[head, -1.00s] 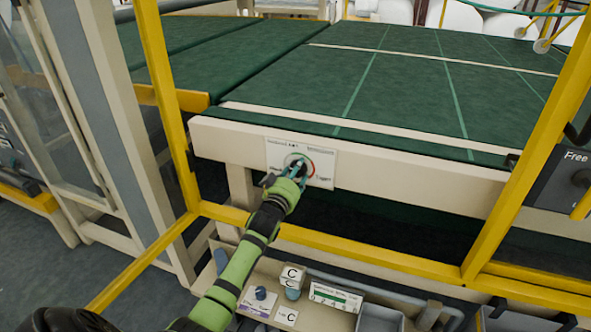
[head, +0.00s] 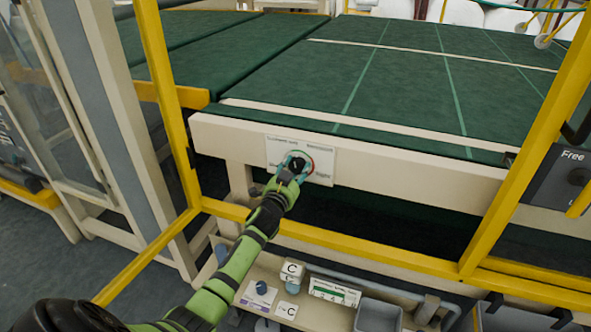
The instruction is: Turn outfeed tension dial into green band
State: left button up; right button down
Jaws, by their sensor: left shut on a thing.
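The outfeed tension dial (head: 297,163) is a dark round knob on a white plate (head: 322,167) on the cream front rail of the conveyor. A coloured ring surrounds it, with red at its right and green towards the upper left. My left gripper (head: 293,166), on a green arm from the lower left, is shut on the dial, its fingers at either side of the knob. The knob's pointer is too small and partly covered to read. My right gripper is not in view.
A yellow guard frame (head: 345,243) crosses below the dial, with posts at left and right. A dark "Free" panel (head: 562,178) stands at right.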

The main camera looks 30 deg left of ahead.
pick_arm(q)
jog(key=shift+s+a+f+m, duration=0.1)
jog(key=shift+f+m, duration=0.1)
jog(key=shift+m, duration=0.6)
jog(key=shift+a+f+m, duration=0.1)
jog(key=shift+f+m, duration=0.1)
jog(key=shift+m, duration=0.6)
jog(key=shift+r, duration=0.1)
jog(key=o, duration=1.1)
jog(key=shift+o, duration=0.2)
jog(key=shift+a, duration=0.2)
jog(key=shift+r, duration=0.1)
jog(key=shift+d, duration=0.15)
jog(key=shift+d+r, duration=0.1)
jog(key=v, duration=1.2)
